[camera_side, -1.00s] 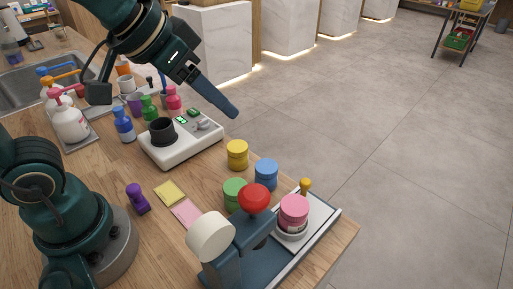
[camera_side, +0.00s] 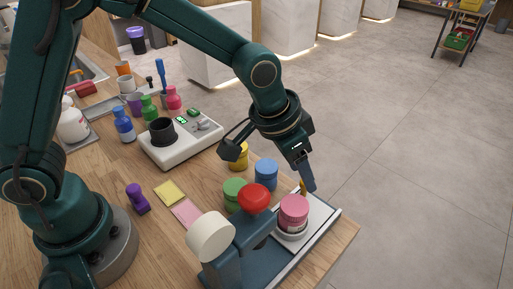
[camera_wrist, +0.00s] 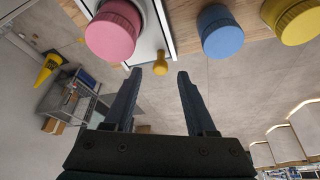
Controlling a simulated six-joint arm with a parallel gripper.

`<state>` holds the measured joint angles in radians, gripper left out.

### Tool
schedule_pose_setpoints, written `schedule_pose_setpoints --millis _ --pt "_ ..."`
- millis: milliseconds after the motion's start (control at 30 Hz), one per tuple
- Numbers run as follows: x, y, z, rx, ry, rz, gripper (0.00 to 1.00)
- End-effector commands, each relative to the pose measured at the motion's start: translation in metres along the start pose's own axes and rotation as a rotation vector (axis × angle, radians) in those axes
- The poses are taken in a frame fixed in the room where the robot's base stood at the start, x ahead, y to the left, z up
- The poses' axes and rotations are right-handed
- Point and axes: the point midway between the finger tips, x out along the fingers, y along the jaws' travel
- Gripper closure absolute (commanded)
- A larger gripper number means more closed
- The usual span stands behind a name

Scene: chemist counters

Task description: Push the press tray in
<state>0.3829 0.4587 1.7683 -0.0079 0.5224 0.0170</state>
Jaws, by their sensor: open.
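A yellow knob on the tray's outer end shows in the wrist view (camera_wrist: 160,63), mostly hidden behind my gripper in the side view. My gripper (camera_side: 309,189) is open and empty, pointing down near that knob. In the wrist view the knob lies just beyond the fingertips, between them.
Blue (camera_side: 266,173), green (camera_side: 234,193) and yellow (camera_side: 237,156) lidded jars stand beside the tray. A white device with a black cup (camera_side: 181,141) stands farther back. Sticky notes (camera_side: 170,193) and a purple stamp (camera_side: 137,198) lie left of the press. Open floor lies beyond the edge.

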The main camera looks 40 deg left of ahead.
Motion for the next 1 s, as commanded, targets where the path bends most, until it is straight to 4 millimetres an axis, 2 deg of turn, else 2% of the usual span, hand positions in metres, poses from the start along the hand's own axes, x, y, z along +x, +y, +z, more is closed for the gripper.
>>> schedule_pose_setpoints --millis 200,533,667,700,1000 --pt "0.02 0.0 0.0 -0.001 -0.001 0.0 0.44" --pt "0.023 0.0 0.0 -0.001 0.001 -0.001 0.44" --pt "0.023 -0.001 0.0 -0.001 0.001 -0.001 0.93" --pt "0.023 -0.001 0.0 -0.001 0.001 -0.001 1.0" --pt "0.023 -0.001 0.0 -0.001 0.001 -0.001 1.0"
